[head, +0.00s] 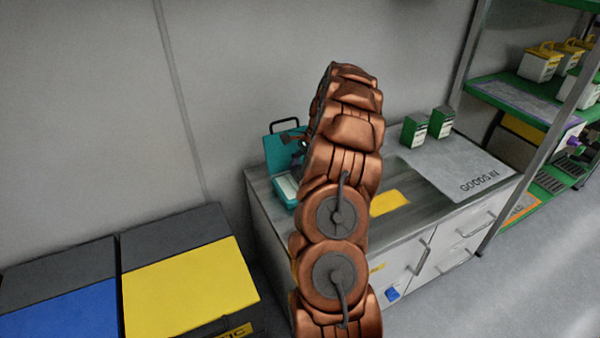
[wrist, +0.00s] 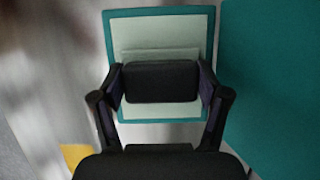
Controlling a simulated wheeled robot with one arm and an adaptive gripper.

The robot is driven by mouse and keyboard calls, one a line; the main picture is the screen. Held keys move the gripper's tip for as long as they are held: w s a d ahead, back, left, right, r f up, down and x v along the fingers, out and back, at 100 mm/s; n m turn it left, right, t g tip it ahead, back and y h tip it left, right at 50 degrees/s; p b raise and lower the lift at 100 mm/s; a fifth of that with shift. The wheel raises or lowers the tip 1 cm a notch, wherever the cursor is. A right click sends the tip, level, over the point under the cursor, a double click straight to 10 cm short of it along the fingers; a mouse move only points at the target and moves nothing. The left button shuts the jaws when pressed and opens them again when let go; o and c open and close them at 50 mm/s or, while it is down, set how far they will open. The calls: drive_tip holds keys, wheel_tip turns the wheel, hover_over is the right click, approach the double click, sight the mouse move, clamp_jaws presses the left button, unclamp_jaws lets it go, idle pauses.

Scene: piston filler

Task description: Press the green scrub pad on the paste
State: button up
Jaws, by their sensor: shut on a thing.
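My gripper (wrist: 159,84) is shut on a dark, nearly black block (wrist: 160,82) with rounded corners, one finger on each side. No green scrub pad face can be made out on the block; its far side is hidden. Past the block is an open teal case (wrist: 112,35) with a pale greenish-white inside, crossed by a paler band (wrist: 160,54). I cannot tell whether this is the paste, or whether the block touches it. In the head view the teal case (head: 284,190) stands on the cabinet's left end, partly hidden by my arm.
The grey cabinet top (head: 400,225) holds a yellow label (head: 388,202), a GOODS IN mat (head: 455,170) and two green-and-white boxes (head: 415,131). The case's lid (head: 279,149) stands upright against the wall side. Blue and yellow bins (head: 190,285) are at left, green shelving (head: 515,100) at right.

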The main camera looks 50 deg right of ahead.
sight(300, 171)
idle(0.3)
drive_tip(key=shift+r+p, duration=2.05)
drive_tip(key=shift+r, duration=1.45)
drive_tip(key=shift+s, duration=0.15)
